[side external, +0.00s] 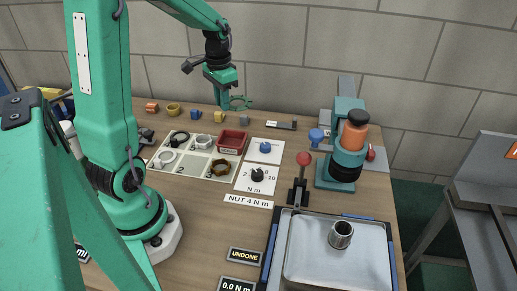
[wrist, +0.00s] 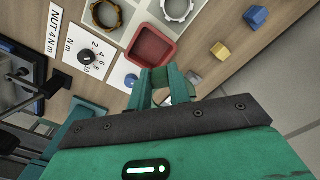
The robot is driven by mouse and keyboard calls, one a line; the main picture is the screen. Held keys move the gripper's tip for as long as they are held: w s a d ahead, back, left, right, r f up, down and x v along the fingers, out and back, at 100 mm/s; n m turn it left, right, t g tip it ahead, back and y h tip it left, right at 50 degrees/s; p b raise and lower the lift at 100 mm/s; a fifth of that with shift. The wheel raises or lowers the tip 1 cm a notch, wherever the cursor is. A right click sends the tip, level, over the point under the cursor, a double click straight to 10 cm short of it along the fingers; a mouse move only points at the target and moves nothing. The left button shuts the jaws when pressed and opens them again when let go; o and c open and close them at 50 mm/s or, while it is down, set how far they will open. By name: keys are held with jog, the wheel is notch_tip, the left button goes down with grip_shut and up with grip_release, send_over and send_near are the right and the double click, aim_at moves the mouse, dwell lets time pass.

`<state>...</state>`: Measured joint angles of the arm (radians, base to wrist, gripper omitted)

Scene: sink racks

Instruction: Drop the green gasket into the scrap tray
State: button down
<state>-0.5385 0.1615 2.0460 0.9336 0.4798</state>
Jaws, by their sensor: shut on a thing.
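My gripper (side external: 226,103) is shut on the green gasket (side external: 248,102), a thin ring with small tabs, in the side view. It holds the gasket in the air above the back of the table. The scrap tray (side external: 232,142) is a small, red, square open box with a label on its front. It stands on the table below and in front of my gripper. In the wrist view the red tray (wrist: 151,47) shows just beyond my fingertips (wrist: 156,78). The gasket is hard to make out there, mostly hidden by the fingers.
A white panel (side external: 193,174) left of the tray carries several rings and a brown nut. Small coloured blocks (side external: 196,114) lie along the back. A dial card (side external: 257,178), a red-knobbed lever (side external: 303,160) and a teal machine (side external: 347,165) stand to the right. A metal tray (side external: 310,265) holds a cylinder.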

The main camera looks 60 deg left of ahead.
jog(key=shift+s+d+r, duration=0.25)
jog(key=shift+d, duration=0.45)
jog(key=shift+s+d+r, duration=0.2)
jog(key=shift+d, duration=0.5)
jog(key=shift+s+d+r, duration=0.25)
jog(key=shift+d, duration=0.45)
jog(key=shift+f, duration=0.15)
jog(key=shift+f, duration=2.85)
jog(key=c, duration=1.2)
grip_release()
jog(key=shift+r, duration=0.1)
notch_tip(320, 180, up, 8)
jog(key=shift+f, duration=0.2)
